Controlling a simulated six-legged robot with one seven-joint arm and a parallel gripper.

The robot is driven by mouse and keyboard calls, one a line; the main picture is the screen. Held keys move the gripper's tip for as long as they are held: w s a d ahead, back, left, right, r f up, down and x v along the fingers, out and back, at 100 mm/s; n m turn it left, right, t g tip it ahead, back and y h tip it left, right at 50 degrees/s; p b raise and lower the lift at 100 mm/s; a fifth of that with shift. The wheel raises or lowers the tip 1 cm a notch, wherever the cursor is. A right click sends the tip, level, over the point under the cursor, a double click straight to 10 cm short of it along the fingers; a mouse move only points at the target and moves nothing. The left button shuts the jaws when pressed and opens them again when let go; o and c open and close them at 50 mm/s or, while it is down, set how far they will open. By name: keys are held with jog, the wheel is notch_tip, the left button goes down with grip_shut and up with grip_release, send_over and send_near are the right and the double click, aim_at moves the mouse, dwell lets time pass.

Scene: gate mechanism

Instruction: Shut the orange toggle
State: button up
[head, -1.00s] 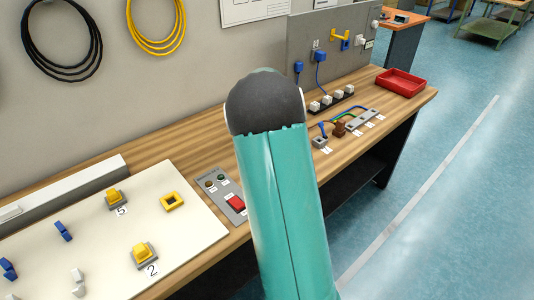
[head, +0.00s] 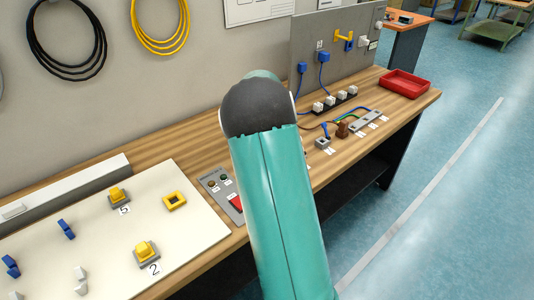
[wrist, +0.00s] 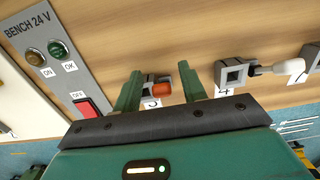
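The orange toggle (wrist: 163,90) shows in the wrist view, lying sideways on a small grey mount beside the label 3. My gripper (wrist: 160,78) is open, with one green finger on each side of the toggle in the picture. I cannot tell whether the fingers touch it or how far above it they are. Its lower part is hidden by the gripper body. In the head view my arm hides the toggle and the gripper.
A grey BENCH 24 V panel (wrist: 52,52) with a red switch (wrist: 86,107) lies left of the gripper. A grey socket block (wrist: 233,73) labelled 4 and a white-handled part (wrist: 287,67) lie to the right. A white board (head: 190,235) with yellow and blue parts covers the bench's left.

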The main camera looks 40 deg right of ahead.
jog(key=shift+r, duration=0.1)
notch_tip(320, 180, up, 14)
jog(key=shift+s+f, duration=0.2)
jog(key=shift+s, duration=0.1)
dwell(0.6)
jog(key=s+a+r+n+t, duration=0.1)
jog(key=s+a+r+n, duration=0.25)
jog(key=a+n, duration=0.3)
jog(key=s+a+r+n+t, duration=0.1)
jog(key=s+a+r+n, duration=0.1)
jog(key=s+a+n, duration=0.35)
jog(key=s+a+r+n+t, duration=0.1)
jog(key=s+a+r+n, duration=0.1)
jog(key=a+n, duration=0.55)
jog(key=s+a+f+n+t, duration=0.2)
jog(key=s+a+n, duration=0.9)
jog(key=n, duration=0.5)
jog(key=shift+s+a+f, duration=0.25)
jog(key=shift+s+a, duration=0.05)
jog(key=shift+s, duration=0.6)
